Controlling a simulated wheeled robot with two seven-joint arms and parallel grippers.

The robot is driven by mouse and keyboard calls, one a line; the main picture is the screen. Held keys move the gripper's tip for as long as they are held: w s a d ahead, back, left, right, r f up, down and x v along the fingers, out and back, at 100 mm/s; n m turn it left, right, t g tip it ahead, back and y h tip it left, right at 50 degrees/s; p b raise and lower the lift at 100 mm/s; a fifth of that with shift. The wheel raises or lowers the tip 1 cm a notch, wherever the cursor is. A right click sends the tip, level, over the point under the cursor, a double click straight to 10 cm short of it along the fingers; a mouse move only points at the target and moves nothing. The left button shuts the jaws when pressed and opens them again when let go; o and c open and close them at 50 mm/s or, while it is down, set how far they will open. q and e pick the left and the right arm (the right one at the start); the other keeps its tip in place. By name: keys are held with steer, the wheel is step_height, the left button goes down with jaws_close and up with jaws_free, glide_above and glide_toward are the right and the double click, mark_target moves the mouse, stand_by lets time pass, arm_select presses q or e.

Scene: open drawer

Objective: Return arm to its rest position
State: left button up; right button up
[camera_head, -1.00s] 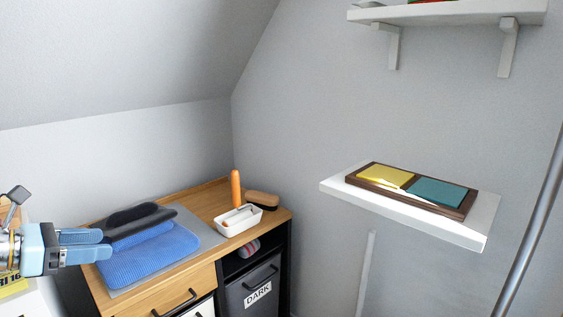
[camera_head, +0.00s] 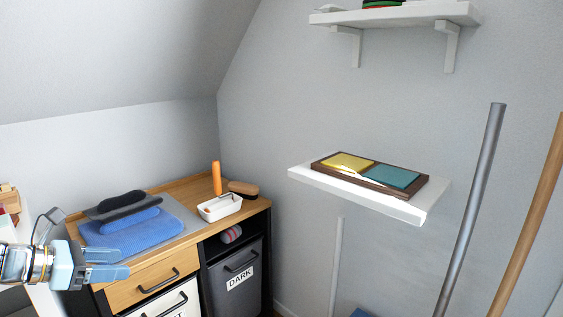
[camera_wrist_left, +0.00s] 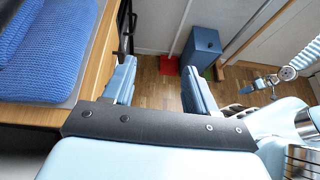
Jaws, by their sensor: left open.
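My left gripper (camera_head: 108,264) is at the lower left of the head view, in front of the wooden cabinet (camera_head: 238,210). Its two blue-grey fingers are apart. In the left wrist view the gap between the fingers (camera_wrist_left: 160,72) is empty, with floor showing below. The wooden drawer (camera_head: 155,280) with a black handle looks closed. Part of an arm with what looks like my right gripper (camera_wrist_left: 264,82) shows at the right of the left wrist view, too small to read its jaws.
A blue cloth (camera_head: 130,230) lies on a grey mat on the cabinet top, beside a white tray (camera_head: 220,207) and a brush (camera_head: 243,188). A wall shelf (camera_head: 400,208) and poles (camera_head: 470,210) stand to the right. A blue bin (camera_wrist_left: 203,52) stands on the floor.

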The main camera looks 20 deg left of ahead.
arm_select(q)
steer(key=w+d+f+m+g, duration=0.2)
steer(key=d+f+m+g, duration=0.15)
steer(key=f, duration=0.65)
steer(key=w+d+f+m+g, duration=0.25)
steer(key=d+f, duration=0.25)
steer(key=f, duration=0.5)
steer(key=w+d+f+m+g, duration=0.25)
steer(key=d+f+m, duration=0.2)
steer(key=f, duration=0.55)
steer(key=s+d+f+m+g, duration=0.1)
steer(key=s+d+f+m, duration=0.2)
steer(key=d+f+m, duration=0.5)
steer(key=s+d+f+m+g+y, duration=0.1)
steer(key=s+d+f+m, duration=0.3)
steer(key=d, duration=1.2)
step_height(320, 180, down, 4)
steer(key=m, duration=0.5)
steer(key=shift+d+f, duration=0.25)
